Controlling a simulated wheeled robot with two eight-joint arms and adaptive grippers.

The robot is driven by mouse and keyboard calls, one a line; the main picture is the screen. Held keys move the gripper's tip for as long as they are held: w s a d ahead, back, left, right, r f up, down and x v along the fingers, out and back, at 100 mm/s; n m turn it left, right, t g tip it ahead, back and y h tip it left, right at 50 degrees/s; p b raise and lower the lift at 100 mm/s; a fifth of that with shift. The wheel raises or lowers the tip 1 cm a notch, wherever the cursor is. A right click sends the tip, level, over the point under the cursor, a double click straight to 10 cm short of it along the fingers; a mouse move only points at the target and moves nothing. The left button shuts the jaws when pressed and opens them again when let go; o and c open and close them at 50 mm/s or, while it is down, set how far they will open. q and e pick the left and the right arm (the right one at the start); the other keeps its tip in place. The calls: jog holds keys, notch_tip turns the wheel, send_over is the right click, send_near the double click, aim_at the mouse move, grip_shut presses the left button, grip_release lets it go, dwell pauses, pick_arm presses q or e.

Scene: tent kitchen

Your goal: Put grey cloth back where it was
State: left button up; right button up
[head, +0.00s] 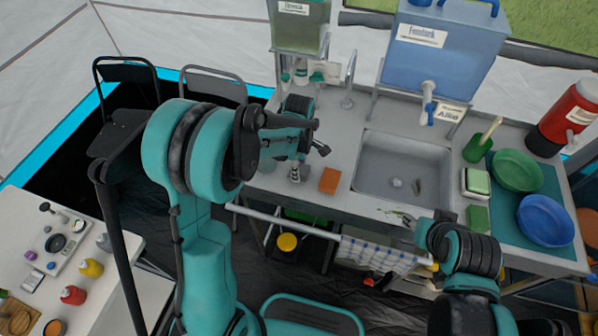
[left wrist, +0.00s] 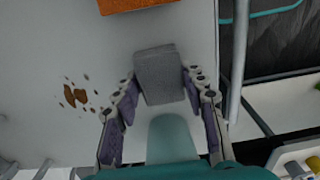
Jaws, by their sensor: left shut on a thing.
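The grey cloth looks like a small grey block in the left wrist view (left wrist: 157,65). It sits between the two fingers of my left gripper (left wrist: 161,88), which is shut on it. In the head view my left gripper (head: 297,168) points down over the left part of the metal counter, just left of an orange sponge (head: 329,181). The arm partly hides the cloth there. Whether the cloth touches the counter is unclear. My right arm is at the lower right by the counter's front edge; its fingers do not show clearly.
Brown stains (left wrist: 76,96) mark the counter to the left of the gripper in the wrist view. The sink (head: 388,172) is right of the sponge. A rail (head: 290,221) with a checked towel (head: 380,256) runs along the counter front. Bowls (head: 545,220) stand at far right.

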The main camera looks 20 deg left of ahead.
pick_arm(q)
jog(key=shift+f, duration=0.55)
jog(key=shift+f, duration=0.15)
jog(key=o, duration=1.2)
